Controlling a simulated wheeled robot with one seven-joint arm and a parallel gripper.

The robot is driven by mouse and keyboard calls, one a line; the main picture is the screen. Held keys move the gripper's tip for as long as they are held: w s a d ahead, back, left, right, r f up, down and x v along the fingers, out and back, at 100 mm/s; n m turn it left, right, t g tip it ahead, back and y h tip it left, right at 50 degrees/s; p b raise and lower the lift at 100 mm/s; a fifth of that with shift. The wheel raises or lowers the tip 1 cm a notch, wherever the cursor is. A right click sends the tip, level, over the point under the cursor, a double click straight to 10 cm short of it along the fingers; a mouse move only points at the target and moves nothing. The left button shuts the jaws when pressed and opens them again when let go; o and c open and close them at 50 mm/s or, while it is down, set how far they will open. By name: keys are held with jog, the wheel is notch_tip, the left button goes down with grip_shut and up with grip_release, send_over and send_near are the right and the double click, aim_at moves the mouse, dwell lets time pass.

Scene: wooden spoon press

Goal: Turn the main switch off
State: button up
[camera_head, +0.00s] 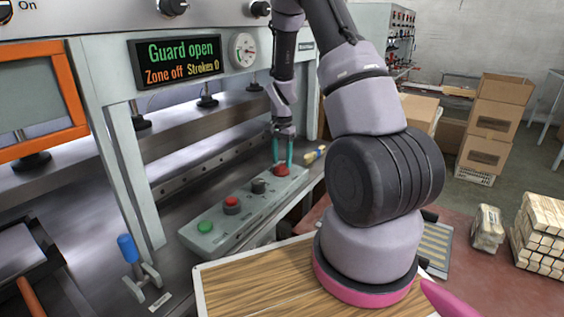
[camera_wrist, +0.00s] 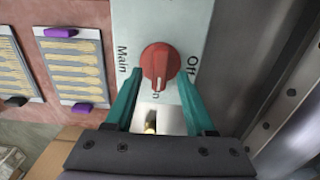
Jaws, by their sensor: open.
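The main switch is a red rotary knob (camera_wrist: 158,62) on a light grey panel, with the labels "Main" at left and "Off" at right. Its raised grip runs up and down in the wrist view, with a pale mark at the lower end beside a partly hidden label ending in "n". It also shows at the far end of the control box in the head view (camera_head: 282,171). My gripper (camera_wrist: 159,76) is open, its teal fingertips on either side of the knob's lower part. I cannot tell whether they touch it. In the head view my gripper (camera_head: 282,152) is just above the knob.
The control box (camera_head: 222,232) also carries a green button (camera_head: 205,226), a red button (camera_head: 232,203) and a black knob (camera_head: 258,186). A display (camera_head: 178,61) reads "Guard open", "Zone off", "Strokes 0". A blue-handled clamp (camera_head: 128,248) and a wooden board (camera_head: 260,278) are nearer.

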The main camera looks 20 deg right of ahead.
jog(key=shift+f, duration=0.6)
grip_shut()
